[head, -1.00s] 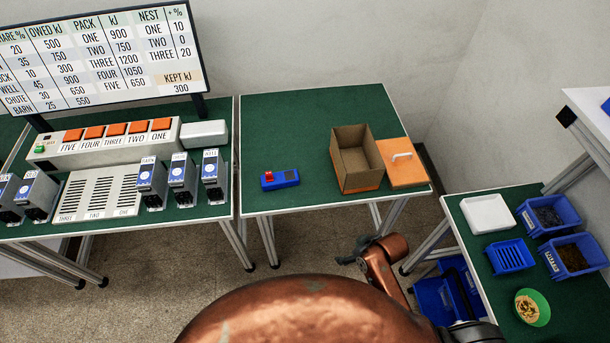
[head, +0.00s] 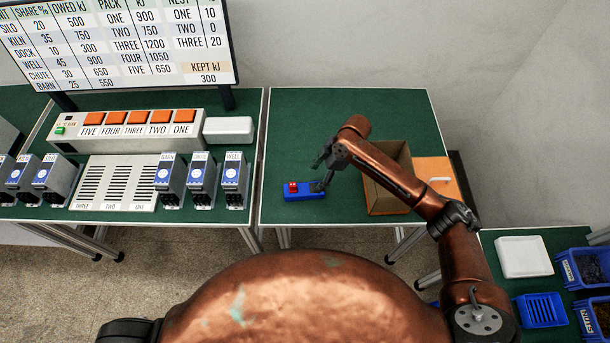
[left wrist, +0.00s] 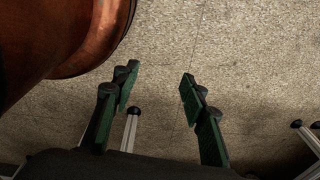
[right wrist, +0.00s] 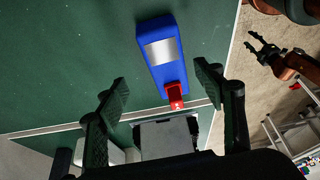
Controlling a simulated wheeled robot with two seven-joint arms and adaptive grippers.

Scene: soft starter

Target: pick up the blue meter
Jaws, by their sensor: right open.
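The blue meter (head: 304,191) lies on the green middle table, a blue block with a red part at its left end. In the right wrist view the meter (right wrist: 158,52) shows a silver plate and a red piece, and lies ahead of and between the fingertips. My right gripper (head: 325,170) is open and empty, just above the meter's right part and partly covering it; its fingers (right wrist: 160,85) stand apart in the right wrist view. My left gripper (left wrist: 156,88) is open and empty over bare floor, and is hidden in the head view.
An open cardboard box (head: 385,205) stands right of the meter, partly behind my right arm, with an orange lid-like panel (head: 436,172) beside it. The left table holds several grey modules (head: 203,178) and a button panel (head: 130,130). Green tabletop around the meter is clear.

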